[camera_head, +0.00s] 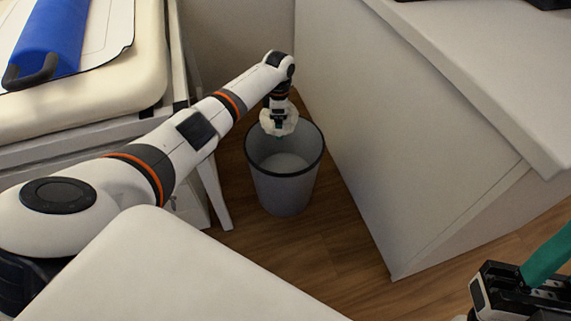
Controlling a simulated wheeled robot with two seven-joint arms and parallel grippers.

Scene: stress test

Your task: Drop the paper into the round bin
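The round bin (286,185) is a grey bucket with a dark rim, standing upright on the wooden floor between the padded bed and the white cabinet. My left arm reaches in from the left, and my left gripper (279,127) points down over the far part of the bin's opening. It is shut on a crumpled white paper (280,118), which sits at about rim height. The fingertips are mostly hidden by the paper. My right gripper (530,284) is at the lower right corner, partly cut off, with a green thing at it; whether it grips this is unclear.
A padded bed (100,107) with a blue roll (50,37) on it stands at the left. A white cabinet (420,130) flanks the bin at the right. Bare wooden floor (325,245) lies in front of the bin. A pale surface (160,280) fills the lower left.

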